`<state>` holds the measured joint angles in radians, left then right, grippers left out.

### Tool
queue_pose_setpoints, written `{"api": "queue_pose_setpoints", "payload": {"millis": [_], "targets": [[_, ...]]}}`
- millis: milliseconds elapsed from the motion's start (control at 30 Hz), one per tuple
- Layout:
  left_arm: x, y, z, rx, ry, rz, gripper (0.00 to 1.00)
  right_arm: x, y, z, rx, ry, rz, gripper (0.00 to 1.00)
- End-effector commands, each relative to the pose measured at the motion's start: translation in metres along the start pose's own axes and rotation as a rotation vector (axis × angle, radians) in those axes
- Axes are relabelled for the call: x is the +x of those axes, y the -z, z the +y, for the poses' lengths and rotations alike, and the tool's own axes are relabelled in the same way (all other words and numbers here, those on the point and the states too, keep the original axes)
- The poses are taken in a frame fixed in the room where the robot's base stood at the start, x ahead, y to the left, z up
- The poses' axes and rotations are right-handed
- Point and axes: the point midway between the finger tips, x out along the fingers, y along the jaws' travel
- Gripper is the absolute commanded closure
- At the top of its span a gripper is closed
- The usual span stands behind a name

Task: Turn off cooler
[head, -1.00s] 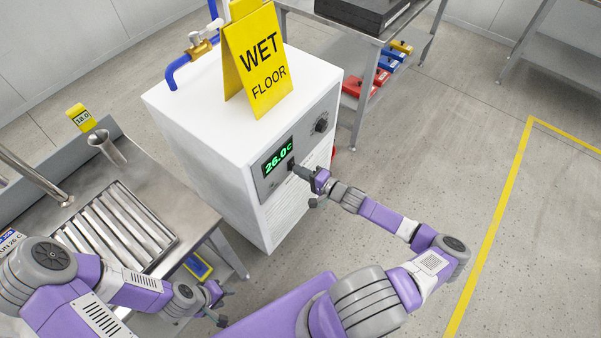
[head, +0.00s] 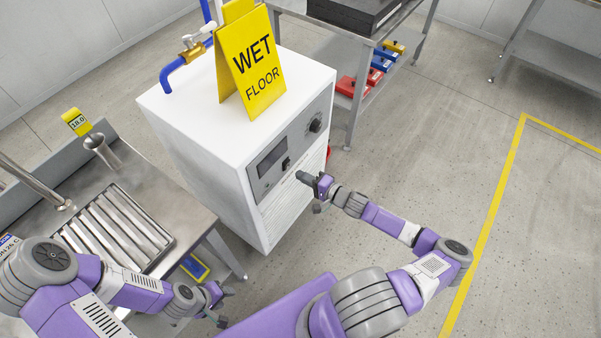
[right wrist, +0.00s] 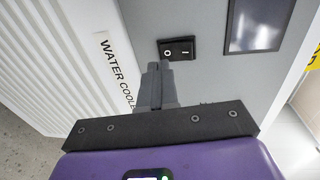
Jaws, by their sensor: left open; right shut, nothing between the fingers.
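The cooler (head: 190,120) is a white box with a grey front panel, and "WATER COOL..." is readable on it in the right wrist view. Its display (head: 271,160) is dark; it also shows dark in the right wrist view (right wrist: 260,22). The black rocker switch (right wrist: 179,49), marked O and I, is beside the display and shows in the head view (head: 286,163). My right gripper (head: 303,177) is shut and empty, just in front of the panel; its fingertips (right wrist: 158,68) appear just below the switch in the right wrist view. My left gripper (head: 224,305) is open and empty, low near the steel table.
A yellow wet floor sign (head: 250,65) stands on the cooler. A round knob (head: 316,125) is on the panel. A steel table with a slotted tray (head: 118,228) is at left. A shelf with coloured bins (head: 375,77) is behind. Floor at right is clear.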

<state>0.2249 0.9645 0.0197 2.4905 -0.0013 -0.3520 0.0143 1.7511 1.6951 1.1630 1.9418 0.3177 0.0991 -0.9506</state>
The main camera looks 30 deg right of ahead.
Motion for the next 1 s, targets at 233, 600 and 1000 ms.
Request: {"api": "queue_pose_setpoints", "payload": {"millis": [233, 600, 1000], "targets": [[-0.014, -0.001, 0.005, 0.000, 0.000, 0.000, 0.57, -0.056, 0.001, 0.015, 0.001, -0.004, 0.001, 1.00], [-0.020, -0.001, 0.007, 0.000, 0.000, 0.000, 0.57, -0.097, 0.000, 0.028, 0.000, -0.001, -0.003, 1.00], [-0.020, -0.001, 0.007, 0.000, 0.000, 0.000, 0.57, -0.097, 0.000, 0.029, 0.000, -0.001, -0.003, 1.00]]}}
